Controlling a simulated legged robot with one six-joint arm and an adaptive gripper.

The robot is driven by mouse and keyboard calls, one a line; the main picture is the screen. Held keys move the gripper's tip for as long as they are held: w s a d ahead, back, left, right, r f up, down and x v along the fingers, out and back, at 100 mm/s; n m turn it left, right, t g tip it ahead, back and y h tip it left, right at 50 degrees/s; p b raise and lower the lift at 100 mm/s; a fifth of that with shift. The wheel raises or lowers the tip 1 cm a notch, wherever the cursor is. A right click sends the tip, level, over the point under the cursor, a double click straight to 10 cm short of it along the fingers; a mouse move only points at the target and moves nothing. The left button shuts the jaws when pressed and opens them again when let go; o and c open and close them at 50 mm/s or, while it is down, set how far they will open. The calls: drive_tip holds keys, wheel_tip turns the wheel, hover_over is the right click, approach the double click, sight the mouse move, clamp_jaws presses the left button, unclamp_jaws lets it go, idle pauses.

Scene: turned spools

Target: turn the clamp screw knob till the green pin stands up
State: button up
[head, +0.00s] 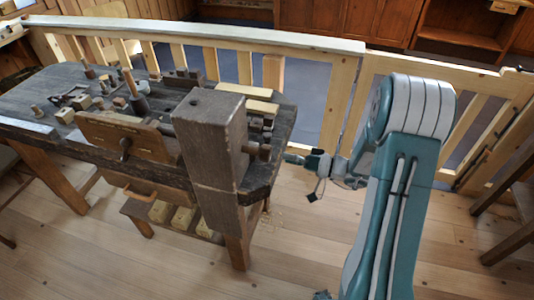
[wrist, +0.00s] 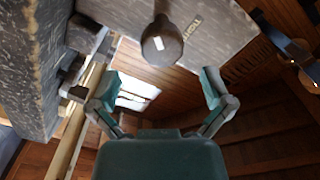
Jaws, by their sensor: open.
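The clamp screw knob (wrist: 161,44) is dark and rounded, with a small white patch on its end. It sticks out on a short stem from a weathered grey wooden face in the wrist view. In the head view, a dark knob (head: 264,150) shows at the right side of the thick wooden post (head: 212,145). My gripper (wrist: 161,85) is open and empty. In the wrist view its teal fingertips stand apart, to either side and below the knob, not touching it. In the head view my gripper (head: 305,162) is right of the post. I cannot make out a green pin.
The workbench (head: 50,88) carries turned pieces, blocks and tools. A pale wooden railing (head: 215,38) runs behind it. Pale blocks lie on the low shelf (head: 160,210) under the bench. A dark stool (head: 510,200) stands at far right.

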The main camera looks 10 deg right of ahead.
sight(271, 155)
drive_tip(key=x, duration=0.5)
drive_tip(key=shift+w+a, duration=0.15)
drive_tip(key=shift+a, duration=0.2)
drive_tip(key=c, duration=1.1)
